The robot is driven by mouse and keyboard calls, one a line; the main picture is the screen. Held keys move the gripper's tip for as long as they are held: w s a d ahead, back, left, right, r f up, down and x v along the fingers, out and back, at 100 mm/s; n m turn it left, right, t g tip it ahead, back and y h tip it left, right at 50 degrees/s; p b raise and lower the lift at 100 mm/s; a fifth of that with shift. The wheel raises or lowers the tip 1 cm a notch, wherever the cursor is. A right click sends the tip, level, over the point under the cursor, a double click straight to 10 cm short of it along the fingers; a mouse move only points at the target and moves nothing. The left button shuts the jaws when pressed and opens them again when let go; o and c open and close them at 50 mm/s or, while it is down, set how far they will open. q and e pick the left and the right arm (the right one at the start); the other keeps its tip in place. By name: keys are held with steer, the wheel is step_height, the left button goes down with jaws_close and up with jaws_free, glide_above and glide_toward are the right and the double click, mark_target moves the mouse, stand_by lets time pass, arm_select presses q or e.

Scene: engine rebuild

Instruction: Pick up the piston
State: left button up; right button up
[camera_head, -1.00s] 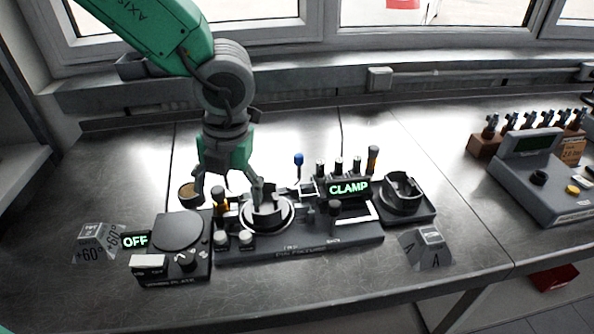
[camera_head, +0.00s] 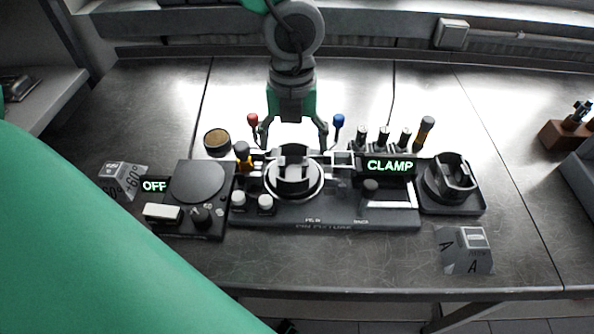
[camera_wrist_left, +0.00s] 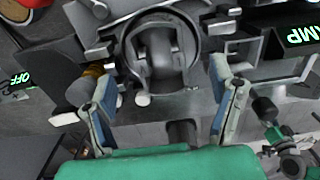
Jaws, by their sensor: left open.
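The piston (camera_head: 294,170) looks like a dark, upright cup-like part, seated in a bright ring of the pin fixture (camera_head: 335,215) at mid-table. In the left wrist view the piston (camera_wrist_left: 160,52) shows hollow, with a bar across it, ahead of and between my fingers. My left gripper (camera_head: 296,138) points down just behind the piston in the head view, its fingers spread wide and nothing held. The wrist view shows both fingers of it (camera_wrist_left: 160,85) apart, on either side of the piston's line. I cannot tell exactly how high above it they are. My right gripper is not in view.
Left of the fixture stands a round plate unit (camera_head: 197,182) with an OFF sign. A CLAMP sign (camera_head: 390,166), several upright tools, and a tray with a dark cup-like part (camera_head: 450,178) are at right. Red and blue knobs (camera_head: 338,122) stand near my fingers.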

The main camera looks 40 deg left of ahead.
mark_target(294, 172)
arm_select(q)
steer(key=f, duration=0.1)
steer(key=a+f, duration=0.1)
steer(key=f, duration=0.2)
steer(key=shift+s+a+f, duration=0.1)
steer(key=shift+s+a, duration=0.05)
steer(key=shift+s, duration=0.25)
steer(key=shift+w+d+f, duration=0.1)
steer(key=shift+d+f, duration=0.05)
steer(key=shift+d, duration=0.5)
steer(key=shift+w+d+f, duration=0.1)
steer(key=shift+d, duration=0.5)
steer(key=shift+s+d, duration=0.1)
steer(key=shift+d, duration=0.15)
steer(key=shift+r, duration=0.1)
steer(key=c, duration=0.5)
steer(key=shift+a, duration=0.25)
steer(key=c, duration=0.7)
steer(key=shift+s+a, duration=0.1)
steer(key=shift+a, duration=0.35)
steer(key=c, duration=0.4)
steer(key=shift+a, duration=0.35)
steer(key=shift+c, duration=0.2)
steer(key=shift+d, duration=0.5)
steer(key=shift+a, duration=0.1)
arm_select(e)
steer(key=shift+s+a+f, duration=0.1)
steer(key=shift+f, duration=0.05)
